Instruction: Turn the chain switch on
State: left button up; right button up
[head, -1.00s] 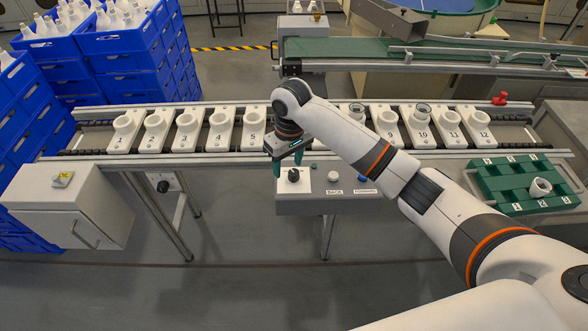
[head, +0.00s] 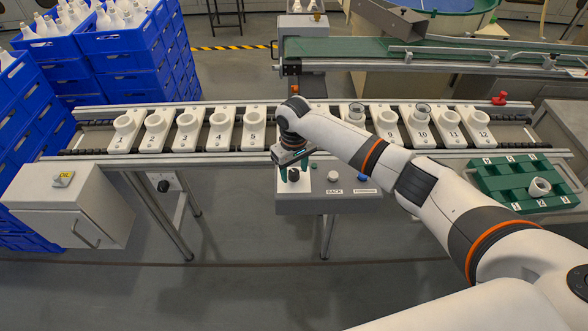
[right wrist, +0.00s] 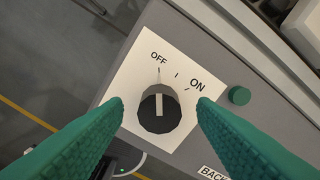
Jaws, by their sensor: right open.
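The chain switch is a black round knob (right wrist: 158,112) on a white plate (right wrist: 135,75) marked OFF and ON. In the right wrist view its pale pointer line faces the OFF mark. The knob also shows in the head view (head: 294,175), on the grey control box (head: 325,205). My right gripper (head: 294,168) is open over the switch. In the right wrist view its green fingers (right wrist: 160,104) stand on either side of the knob, with gaps visible on both sides. My left gripper is not in view.
A green button (right wrist: 239,95) sits just right of the plate. White (head: 333,176) and blue (head: 362,177) buttons lie further right on the box. The conveyor with numbered white holders (head: 186,130) runs behind. A green tray (head: 477,183) stands at the right.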

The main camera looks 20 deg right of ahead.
jog(key=shift+f, duration=0.3)
jog(key=c, duration=1)
jog(key=shift+o, duration=0.2)
jog(key=shift+r+m+p, duration=0.25)
jog(key=shift+m+p, duration=0.35)
jog(key=shift+p, duration=0.4)
jog(key=m+p, duration=0.5)
jog(key=shift+a, duration=0.1)
jog(key=m+p, duration=0.2)
jog(key=m, duration=0.1)
jog(key=shift+m+p, duration=0.3)
jog(key=shift+p, duration=0.05)
jog(key=shift+f+m+p, duration=0.15)
jog(key=shift+m+p, duration=0.65)
jog(key=shift+m, duration=1.2)
